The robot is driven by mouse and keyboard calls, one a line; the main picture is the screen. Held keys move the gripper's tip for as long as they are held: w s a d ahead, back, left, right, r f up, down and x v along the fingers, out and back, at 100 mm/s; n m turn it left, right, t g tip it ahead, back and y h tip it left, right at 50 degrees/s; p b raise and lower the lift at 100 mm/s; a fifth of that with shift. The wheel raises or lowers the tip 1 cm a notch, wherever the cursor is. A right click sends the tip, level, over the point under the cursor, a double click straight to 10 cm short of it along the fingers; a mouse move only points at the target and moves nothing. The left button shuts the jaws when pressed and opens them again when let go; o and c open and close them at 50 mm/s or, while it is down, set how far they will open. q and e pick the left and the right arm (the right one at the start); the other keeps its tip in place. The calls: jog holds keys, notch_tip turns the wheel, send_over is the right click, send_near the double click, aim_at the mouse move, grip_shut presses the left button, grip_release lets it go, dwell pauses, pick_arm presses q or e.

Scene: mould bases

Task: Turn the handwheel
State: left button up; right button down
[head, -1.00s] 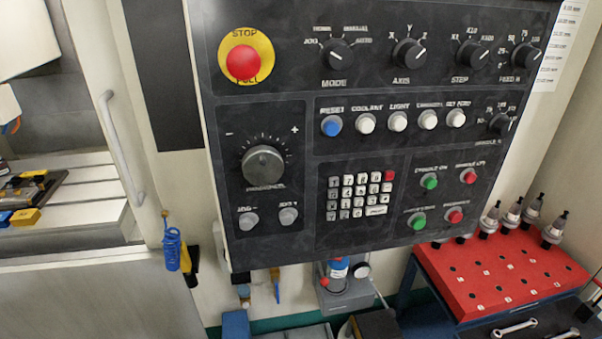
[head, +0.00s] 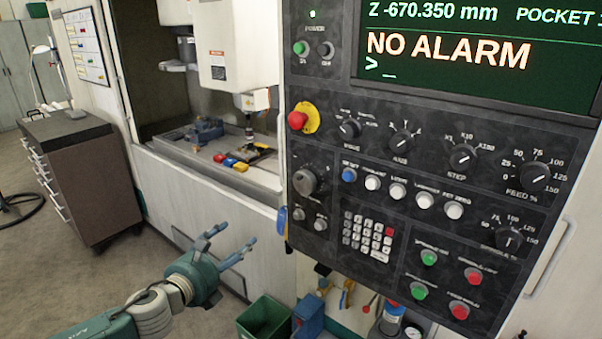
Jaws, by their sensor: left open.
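The handwheel (head: 305,181) is a round grey knob with a dial scale on the left side of the dark control panel (head: 334,253). It sits above two small grey jog buttons. My left gripper (head: 231,245) is open and empty, in front of the machine's lower front, to the left of the panel and lower than the handwheel. It is apart from the panel. My right gripper is out of view.
A red emergency stop (head: 298,120) sticks out above the handwheel. The machine's work area (head: 200,150) is open behind. A green bin (head: 264,321) stands low beside the panel. A drawer cabinet (head: 75,170) stands at the left, with clear floor in front.

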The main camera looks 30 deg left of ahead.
aim_at(302, 185)
pick_arm(q)
jog(key=w+d+r+m+t+h+p, duration=0.1)
jog(key=d+r+m+t+h, duration=0.25)
jog(key=d+r+m, duration=0.7)
jog(key=w+r+n, duration=0.1)
jog(key=w, duration=0.1)
jog(key=w+d+r, duration=0.1)
jog(key=w, duration=0.1)
jog(key=w+r+n+g, duration=0.1)
jog(key=w+r, duration=0.1)
jog(key=w, duration=0.1)
jog(key=shift+d+r+n+h, duration=0.1)
jog(key=shift+d+n+h, duration=0.1)
jog(key=shift+n+h, duration=0.15)
jog(key=shift+w+p, duration=0.3)
jog(key=shift+w, duration=0.25)
jog(key=shift+w+r, duration=0.1)
jog(key=shift+w, duration=0.3)
jog(key=shift+w+d+f+p, duration=0.1)
jog(key=shift+w+f+p, duration=0.1)
jog(key=shift+w+p, duration=0.5)
jog(key=shift+w, duration=0.2)
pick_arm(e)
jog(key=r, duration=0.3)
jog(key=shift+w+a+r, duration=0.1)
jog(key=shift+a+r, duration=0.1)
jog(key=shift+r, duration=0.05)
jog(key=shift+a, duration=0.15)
pick_arm(q)
jog(key=shift+c, duration=0.2)
